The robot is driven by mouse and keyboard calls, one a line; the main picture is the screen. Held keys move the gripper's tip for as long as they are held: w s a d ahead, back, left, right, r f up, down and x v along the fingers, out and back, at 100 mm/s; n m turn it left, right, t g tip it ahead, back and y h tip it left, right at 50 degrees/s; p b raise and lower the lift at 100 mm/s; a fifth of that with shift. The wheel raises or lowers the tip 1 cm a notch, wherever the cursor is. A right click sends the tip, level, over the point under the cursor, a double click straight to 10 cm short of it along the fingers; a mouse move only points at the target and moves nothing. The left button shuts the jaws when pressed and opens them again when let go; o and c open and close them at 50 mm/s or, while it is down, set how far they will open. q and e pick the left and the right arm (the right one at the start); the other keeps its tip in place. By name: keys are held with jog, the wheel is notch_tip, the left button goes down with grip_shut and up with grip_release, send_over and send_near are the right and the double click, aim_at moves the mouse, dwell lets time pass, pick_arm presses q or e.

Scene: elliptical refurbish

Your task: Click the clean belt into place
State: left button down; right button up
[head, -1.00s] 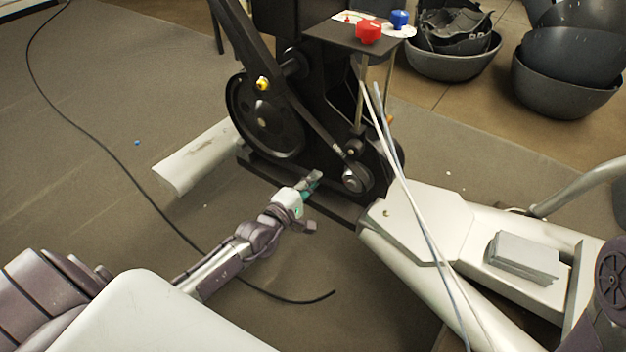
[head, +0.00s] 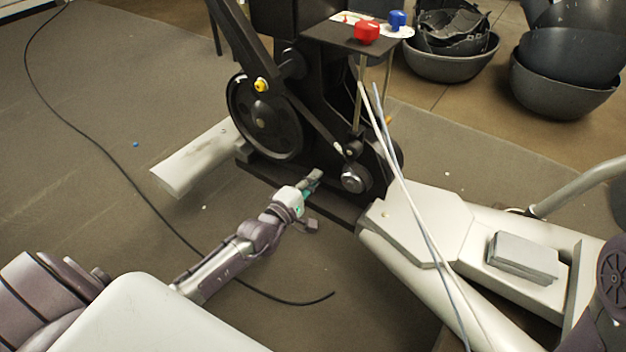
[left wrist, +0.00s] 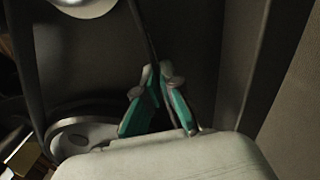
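The elliptical's black drive has a large wheel (head: 265,115) on the left and a small silver-hubbed pulley (head: 354,179) at lower right. In the left wrist view a thin dark belt (left wrist: 141,25) comes down from the top to my left fingertips. My left gripper (head: 314,178) is low, just left of the small pulley. In the left wrist view its teal-padded fingers (left wrist: 158,75) meet at the tips with the dark strand between them. The silver hub (left wrist: 85,135) shows at lower left there. The belt's full path and seating are hard to tell against the black housing.
A small shelf (head: 342,37) above the drive carries a red knob (head: 366,32) and a blue knob (head: 397,20). Thin pale rods (head: 403,185) cross in front at right. A black cable (head: 110,160) lies on the floor. Dark bowls (head: 565,75) stand at the back right.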

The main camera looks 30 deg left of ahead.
pick_arm(q)
jog(key=c, duration=1.2)
grip_release()
jog(key=shift+c, duration=0.2)
jog(key=s+a, duration=0.1)
jog(key=s, duration=1)
jog(key=shift+s+a, duration=0.35)
jog(key=shift+s, duration=0.05)
